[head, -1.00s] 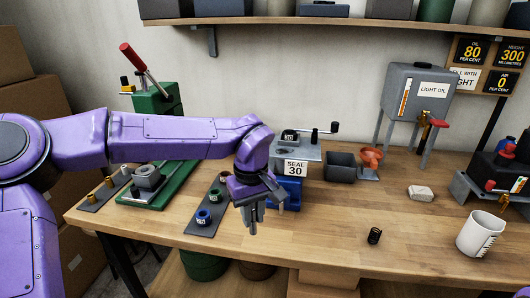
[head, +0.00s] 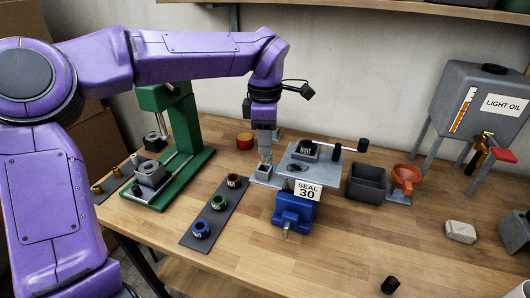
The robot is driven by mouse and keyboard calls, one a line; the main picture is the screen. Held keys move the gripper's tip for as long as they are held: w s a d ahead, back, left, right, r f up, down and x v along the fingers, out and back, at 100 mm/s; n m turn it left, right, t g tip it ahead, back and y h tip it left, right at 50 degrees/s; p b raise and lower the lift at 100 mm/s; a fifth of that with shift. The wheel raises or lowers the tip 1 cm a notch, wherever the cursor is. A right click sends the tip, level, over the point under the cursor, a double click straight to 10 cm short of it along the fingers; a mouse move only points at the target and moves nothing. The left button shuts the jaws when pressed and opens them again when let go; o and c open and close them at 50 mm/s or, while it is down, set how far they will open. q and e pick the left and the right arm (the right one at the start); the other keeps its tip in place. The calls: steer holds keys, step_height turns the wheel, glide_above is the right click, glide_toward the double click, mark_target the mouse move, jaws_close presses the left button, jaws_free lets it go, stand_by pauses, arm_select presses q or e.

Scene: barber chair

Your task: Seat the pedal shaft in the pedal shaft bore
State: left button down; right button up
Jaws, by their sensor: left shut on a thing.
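My left gripper (head: 265,158) points straight down at the left end of the grey assembly (head: 312,172), which is held in a blue vise (head: 296,208). Its fingers are shut on a slim thing, taken to be the pedal shaft; the fingers hide nearly all of it. Just below the fingertips is a small grey block (head: 262,173) with a dark opening on top, perhaps the pedal shaft bore. I cannot tell whether the held thing is above the opening or inside it. My right gripper is not in view.
A "SEAL 30" label (head: 308,190) stands at the assembly's front. A dark strip (head: 216,211) with several coloured rings lies to the left, beside a green press (head: 178,150). A dark bin (head: 366,183) and orange funnel (head: 405,178) stand right.

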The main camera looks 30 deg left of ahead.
mark_target(264, 158)
arm_select(q)
steer(key=w+f, duration=0.1)
steer(key=f, duration=0.1)
steer(key=w+a+f, duration=0.1)
steer(key=f, duration=0.2)
steer(key=w+a+f+p, duration=0.1)
steer(key=f, duration=0.1)
steer(key=shift+a+f, duration=0.2)
steer(key=shift+f, duration=0.1)
steer(key=shift+w+f, duration=0.2)
steer(key=shift+f, duration=0.15)
steer(key=shift+s+f, duration=0.1)
steer(key=shift+s, duration=0.05)
steer(key=c, duration=1)
jaws_free()
